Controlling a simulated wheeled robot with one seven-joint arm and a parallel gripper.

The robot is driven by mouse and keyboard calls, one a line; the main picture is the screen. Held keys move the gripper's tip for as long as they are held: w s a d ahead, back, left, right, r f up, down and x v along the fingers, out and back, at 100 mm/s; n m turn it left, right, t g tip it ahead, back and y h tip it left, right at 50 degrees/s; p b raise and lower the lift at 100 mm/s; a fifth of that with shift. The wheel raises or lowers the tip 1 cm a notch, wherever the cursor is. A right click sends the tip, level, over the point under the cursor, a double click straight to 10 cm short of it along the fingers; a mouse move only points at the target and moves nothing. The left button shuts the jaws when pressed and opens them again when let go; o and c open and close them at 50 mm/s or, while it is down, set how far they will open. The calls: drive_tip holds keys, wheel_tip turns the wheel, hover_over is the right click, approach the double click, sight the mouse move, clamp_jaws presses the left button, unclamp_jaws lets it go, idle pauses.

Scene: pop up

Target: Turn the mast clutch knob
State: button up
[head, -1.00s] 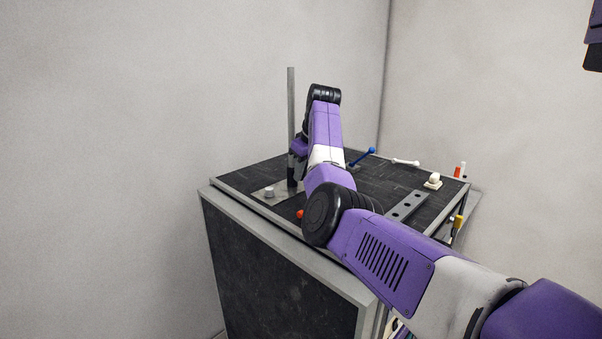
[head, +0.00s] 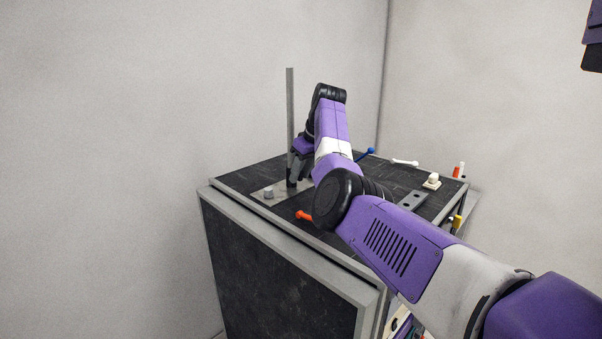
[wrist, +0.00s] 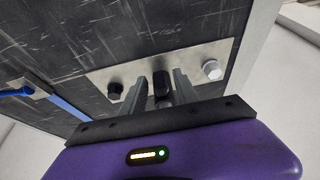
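The grey mast (head: 290,115) stands upright on a metal plate (head: 281,192) at the cabinet top's left side. A dark collar (wrist: 161,84) at its foot shows between my fingers in the wrist view. A silver knob (head: 268,194) sits on the plate left of the mast; it also shows in the wrist view (wrist: 211,68), right of my fingers. A black knob (wrist: 115,90) is on the plate's other side. My gripper (wrist: 158,88) is open, with its two fingers either side of the collar and gaps showing. I cannot tell which part is the clutch knob.
The dark cabinet top (head: 345,230) also holds an orange handle (head: 304,215), a blue lever (head: 367,153), a white handle (head: 405,163) and a white knob (head: 432,181). The blue lever also shows in the wrist view (wrist: 65,105). Walls stand behind.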

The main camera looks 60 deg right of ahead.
drive_tip(key=shift+r, duration=0.15)
drive_tip(key=b+v, duration=0.2)
drive_tip(key=v, duration=0.5)
drive_tip(key=shift+r, duration=0.2)
drive_tip(key=shift+s, duration=0.15)
drive_tip(key=shift+a, duration=0.1)
